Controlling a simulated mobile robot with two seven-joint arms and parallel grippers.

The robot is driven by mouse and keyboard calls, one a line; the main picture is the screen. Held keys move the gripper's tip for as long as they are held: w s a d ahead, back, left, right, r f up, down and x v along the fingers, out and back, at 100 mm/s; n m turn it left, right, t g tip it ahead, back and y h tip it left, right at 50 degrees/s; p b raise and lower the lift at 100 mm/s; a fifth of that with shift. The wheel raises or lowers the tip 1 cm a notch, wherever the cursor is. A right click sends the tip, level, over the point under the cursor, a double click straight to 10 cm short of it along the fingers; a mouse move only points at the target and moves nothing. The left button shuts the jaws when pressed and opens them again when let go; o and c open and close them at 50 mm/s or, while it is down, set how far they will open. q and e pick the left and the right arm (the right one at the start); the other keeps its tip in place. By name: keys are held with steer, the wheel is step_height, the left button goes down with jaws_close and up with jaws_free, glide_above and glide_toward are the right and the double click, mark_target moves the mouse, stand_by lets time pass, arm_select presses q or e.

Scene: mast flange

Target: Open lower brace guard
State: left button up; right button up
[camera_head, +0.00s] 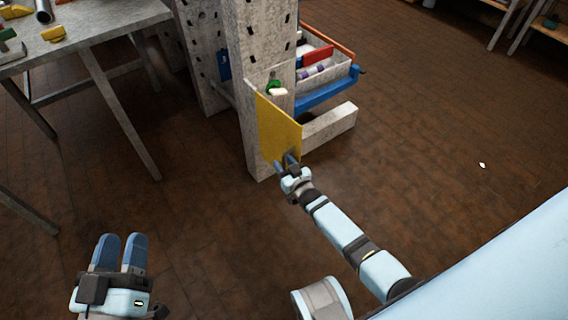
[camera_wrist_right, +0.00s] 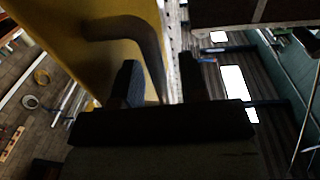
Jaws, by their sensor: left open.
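The yellow brace guard (camera_head: 280,128) is a flat plate on the lower part of the grey perforated mast post (camera_head: 258,50). It stands out from the post at an angle. My right gripper (camera_head: 287,161) is at its lower right edge. In the right wrist view, the guard's dark curved handle (camera_wrist_right: 148,38) runs down between the fingers of my right gripper (camera_wrist_right: 160,85), close to the left finger. Whether the fingers clamp it is unclear. My left gripper (camera_head: 121,252) is open and empty, low over the floor at bottom left, far from the guard.
A grey workbench (camera_head: 95,25) with small parts stands at upper left. Behind the post is a blue-railed bin (camera_head: 325,75) with red and white items. A green and white part (camera_head: 276,88) sits above the guard.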

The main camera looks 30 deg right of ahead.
steer(key=shift+s, duration=0.2)
steer(key=shift+s+d+p, duration=0.1)
steer(key=shift+s+p, duration=0.45)
steer(key=shift+s, duration=0.6)
steer(key=shift+s+d+p, duration=0.1)
steer(key=shift+s+p, duration=0.2)
steer(key=shift+s, duration=0.6)
arm_select(q)
step_height(320, 180, down, 7)
steer(key=a+g+y+p, duration=0.2)
steer(key=g, duration=0.1)
steer(key=shift+s+a+r+y, duration=0.2)
steer(key=shift+s+a+y, duration=0.1)
steer(key=shift+a+y, duration=0.1)
arm_select(e)
steer(key=s, duration=0.9)
steer(key=shift+s+d, duration=0.15)
steer(key=shift+d, duration=0.25)
